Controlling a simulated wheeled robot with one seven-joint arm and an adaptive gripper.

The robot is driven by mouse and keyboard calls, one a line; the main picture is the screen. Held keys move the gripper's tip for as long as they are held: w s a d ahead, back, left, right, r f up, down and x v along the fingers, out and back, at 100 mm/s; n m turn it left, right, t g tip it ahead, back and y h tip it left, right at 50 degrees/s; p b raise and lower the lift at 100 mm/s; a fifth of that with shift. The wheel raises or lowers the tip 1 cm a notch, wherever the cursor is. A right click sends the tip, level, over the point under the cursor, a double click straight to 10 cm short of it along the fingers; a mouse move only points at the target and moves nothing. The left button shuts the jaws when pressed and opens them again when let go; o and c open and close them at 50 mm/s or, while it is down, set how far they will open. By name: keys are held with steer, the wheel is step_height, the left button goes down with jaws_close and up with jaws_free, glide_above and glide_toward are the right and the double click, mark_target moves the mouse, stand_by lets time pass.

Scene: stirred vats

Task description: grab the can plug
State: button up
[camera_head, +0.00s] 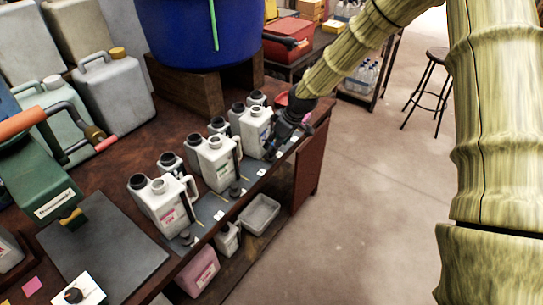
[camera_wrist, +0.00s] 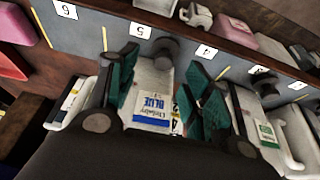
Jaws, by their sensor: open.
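In the wrist view a dark grey plug (camera_wrist: 165,47) stands on the mat by the number 5 card, beside a white can (camera_wrist: 153,85) with a blue label. My gripper (camera_wrist: 160,66) is open; its teal fingers sit on either side of that can's near part, and the plug lies just beyond their tips. Nothing is held. In the head view my gripper (camera_head: 291,117) is at the far end of the can row; similar plugs stand by the nearer cans (camera_head: 235,187).
Several white cans (camera_head: 163,207) with dark necks line the bench, close to my fingers. A grey tray (camera_head: 259,214) and a pink container (camera_head: 198,270) sit on the lower shelf. A blue vat (camera_head: 200,35) stands behind. The floor at right is clear around a stool (camera_head: 428,85).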

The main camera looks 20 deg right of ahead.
mark_target(271, 156)
steer(key=x, duration=0.2)
steer(key=p+x, duration=0.1)
steer(key=shift+s+a+f, duration=0.1)
steer(key=shift+s+f, duration=0.1)
steer(key=shift+s, duration=0.05)
steer(key=shift+x, duration=0.9)
steer(key=c, duration=0.6)
